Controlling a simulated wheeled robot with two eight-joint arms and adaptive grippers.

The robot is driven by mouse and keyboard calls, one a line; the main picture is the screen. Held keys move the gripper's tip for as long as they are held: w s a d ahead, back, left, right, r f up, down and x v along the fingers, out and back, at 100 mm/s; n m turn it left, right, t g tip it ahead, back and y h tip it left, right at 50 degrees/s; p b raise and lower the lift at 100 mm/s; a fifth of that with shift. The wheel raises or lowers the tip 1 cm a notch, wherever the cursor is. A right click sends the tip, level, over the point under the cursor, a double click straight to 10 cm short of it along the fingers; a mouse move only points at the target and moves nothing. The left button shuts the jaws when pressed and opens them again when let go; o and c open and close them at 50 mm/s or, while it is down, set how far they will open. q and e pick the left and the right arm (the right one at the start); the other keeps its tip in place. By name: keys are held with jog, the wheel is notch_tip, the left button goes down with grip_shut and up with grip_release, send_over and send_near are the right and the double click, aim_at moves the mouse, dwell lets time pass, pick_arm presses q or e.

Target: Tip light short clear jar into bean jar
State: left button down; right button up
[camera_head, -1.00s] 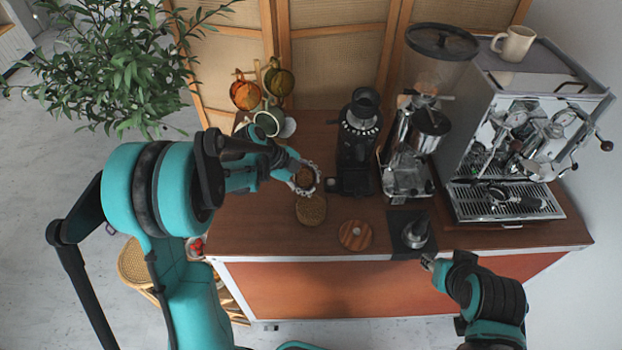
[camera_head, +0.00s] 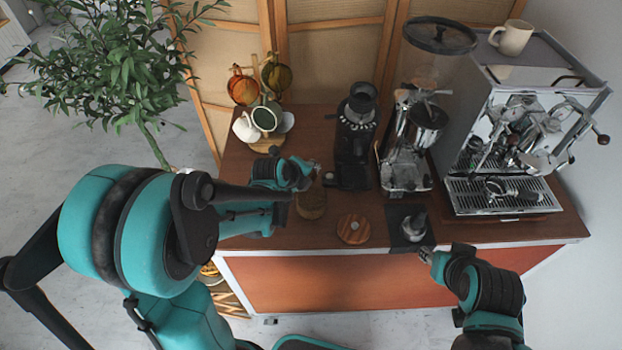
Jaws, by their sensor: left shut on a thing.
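The bean jar (camera_head: 311,207) stands on the brown counter, with brown contents visible in the camera_head view. My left gripper (camera_head: 303,175) is just above and behind its upper edge in the picture, partly covering it. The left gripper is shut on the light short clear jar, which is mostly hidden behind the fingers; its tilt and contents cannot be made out. My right gripper (camera_head: 428,255) is at the counter's front edge, far from both jars; its jaws are too small to read.
A round wooden lid (camera_head: 354,229) lies right of the bean jar. A tamper (camera_head: 414,227) stands on a black mat (camera_head: 398,238). A black grinder (camera_head: 355,140), a second grinder (camera_head: 408,150) and an espresso machine (camera_head: 520,130) stand behind. A mug rack (camera_head: 268,140) is at back left.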

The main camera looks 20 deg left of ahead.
pick_arm(q)
jog(key=shift+r+m+t+y+b, duration=0.2)
jog(key=shift+m+t+y+b, duration=0.1)
jog(key=shift+t+y+b, duration=0.15)
jog(key=shift+r+m+t+y+b, duration=0.45)
jog(key=shift+t+y+b, duration=0.3)
jog(key=shift+t+b, duration=0.25)
jog(key=shift+r+t, duration=0.15)
jog(key=shift+t, duration=0.2)
jog(key=shift+d, duration=0.2)
dwell(1.2)
